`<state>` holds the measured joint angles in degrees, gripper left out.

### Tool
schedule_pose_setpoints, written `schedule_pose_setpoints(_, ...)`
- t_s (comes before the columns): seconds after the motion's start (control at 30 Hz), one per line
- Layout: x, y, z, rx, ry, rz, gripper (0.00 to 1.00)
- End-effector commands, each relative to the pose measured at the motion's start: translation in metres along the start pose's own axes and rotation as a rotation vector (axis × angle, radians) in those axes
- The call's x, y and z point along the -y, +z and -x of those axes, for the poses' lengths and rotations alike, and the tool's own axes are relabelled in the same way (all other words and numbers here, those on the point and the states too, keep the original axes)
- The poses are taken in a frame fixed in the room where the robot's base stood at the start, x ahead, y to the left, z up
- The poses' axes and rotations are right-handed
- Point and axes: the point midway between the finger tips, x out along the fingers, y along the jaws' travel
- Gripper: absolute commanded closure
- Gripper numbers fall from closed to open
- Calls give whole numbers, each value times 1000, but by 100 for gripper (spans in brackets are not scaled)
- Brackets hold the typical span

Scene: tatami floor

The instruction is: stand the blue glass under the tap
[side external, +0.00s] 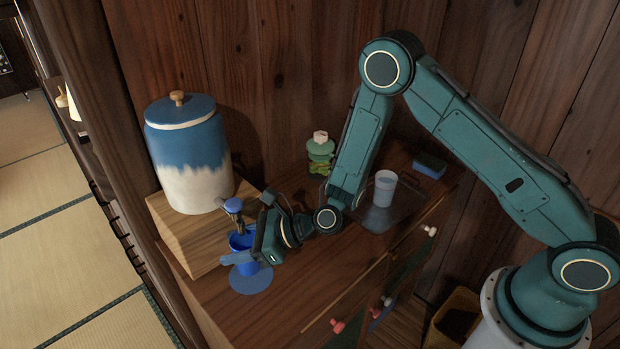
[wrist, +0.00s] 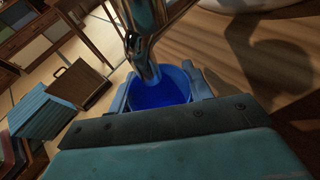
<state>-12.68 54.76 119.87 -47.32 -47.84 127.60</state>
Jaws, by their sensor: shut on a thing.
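The blue glass (side external: 240,242) stands upright just below the tap (side external: 233,206) of the blue and white dispenser (side external: 188,152). My gripper (side external: 243,257) is shut on the glass, with a finger on either side of it. In the wrist view the glass (wrist: 160,92) shows its open rim between the fingers, and the metal tap (wrist: 142,45) hangs over its far part. A round blue mat (side external: 251,282) lies below the glass. Whether the glass touches the mat is hard to tell.
The dispenser stands on a wooden block (side external: 190,242). A pale cup (side external: 384,188) stands on a tray (side external: 376,217) at the right. A blue sponge (side external: 429,165) and a green bottle (side external: 320,153) are farther back. The cabinet top's front is clear.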

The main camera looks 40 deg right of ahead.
Motion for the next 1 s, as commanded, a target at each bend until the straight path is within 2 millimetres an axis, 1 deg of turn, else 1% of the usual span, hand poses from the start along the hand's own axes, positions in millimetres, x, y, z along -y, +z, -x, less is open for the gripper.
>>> schedule_pose_setpoints(0.1,1,-11,-5,0,-1,-1,79)
schedule_pose_setpoints(0.3,0,-23,-10,0,-1,-1,79)
schedule_pose_setpoints(0.87,0,-28,-12,2,-1,1,79)
schedule_pose_setpoints(0.9,0,-28,-12,2,-1,1,44)
schedule_pose_setpoints(0.97,0,-28,-12,1,-1,1,32)
schedule_pose_setpoints(1.0,0,-28,-12,1,-1,1,28)
